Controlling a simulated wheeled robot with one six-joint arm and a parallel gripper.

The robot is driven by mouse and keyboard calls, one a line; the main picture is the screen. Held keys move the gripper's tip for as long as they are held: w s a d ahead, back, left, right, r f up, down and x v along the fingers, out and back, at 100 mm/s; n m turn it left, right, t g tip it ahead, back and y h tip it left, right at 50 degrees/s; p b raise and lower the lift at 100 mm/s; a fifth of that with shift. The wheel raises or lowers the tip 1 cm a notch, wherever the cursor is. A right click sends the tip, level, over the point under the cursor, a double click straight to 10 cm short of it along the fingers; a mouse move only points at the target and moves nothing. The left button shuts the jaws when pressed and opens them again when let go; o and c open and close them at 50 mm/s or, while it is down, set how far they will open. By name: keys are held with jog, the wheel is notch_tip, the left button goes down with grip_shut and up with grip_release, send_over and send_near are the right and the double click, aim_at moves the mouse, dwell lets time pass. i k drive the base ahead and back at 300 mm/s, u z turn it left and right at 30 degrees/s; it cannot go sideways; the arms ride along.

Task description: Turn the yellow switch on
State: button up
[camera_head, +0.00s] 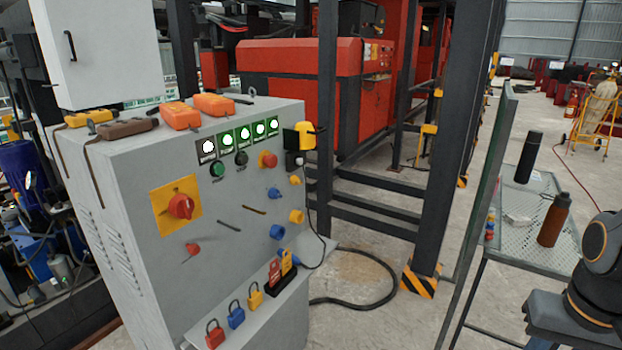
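A grey control cabinet (140,200) stands at the left in the head view. On its front is a square yellow plate with a red rotary knob (180,207). Two small yellow parts, an upper one (295,180) and a lower one (296,216), sit near the right edge of the front. A yellow-and-black box (299,136) is at the upper right corner. I cannot tell which of these is the yellow switch, or their settings. Part of my arm shows at the lower right; my gripper is out of view.
Red, blue and yellow padlocks (236,315) stand on the cabinet's low ledge. Orange handheld boxes (182,116) lie on top. A black cable (365,300) crosses the floor. A mesh table (525,215) with two bottles and a dark striped post (445,150) stand to the right.

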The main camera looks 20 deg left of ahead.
aim_at(294, 180)
jog(key=u, duration=0.3)
jog(key=i, duration=0.6)
jog(key=u, duration=0.85)
jog(key=i, duration=0.35)
jog(key=u, duration=0.35)
